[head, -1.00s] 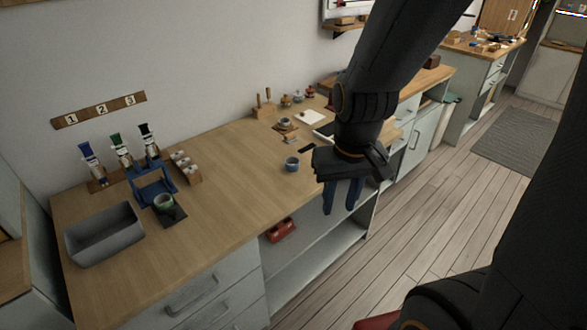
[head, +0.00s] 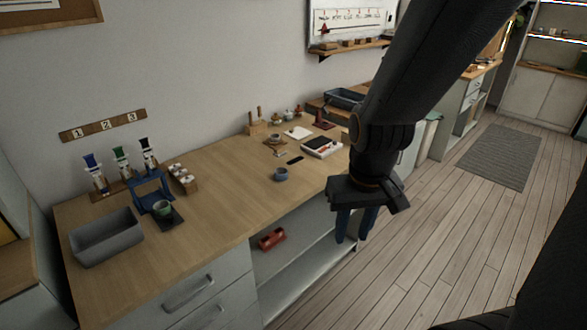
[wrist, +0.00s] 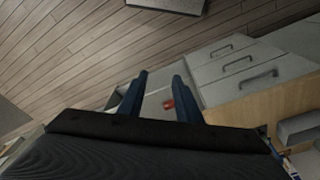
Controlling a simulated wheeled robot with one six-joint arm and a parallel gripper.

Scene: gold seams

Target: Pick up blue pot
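A small blue-grey pot (head: 281,174) stands upright on the wooden worktop (head: 228,200), right of the middle of the bench. It is not seen in the wrist view. My gripper (head: 355,226) hangs to the right of the pot, in front of the bench's edge, with its fingers pointing down. In the wrist view the two blue fingers of my gripper (wrist: 160,82) stand apart with nothing held between them. A green pot (head: 161,208) sits on a dark pad by a blue stand on the left.
A grey bin (head: 106,237) stands at the left end. A red object (head: 271,239) lies on the open shelf below. Bare worktop lies left of the pot; open floor (head: 430,230) is at right.

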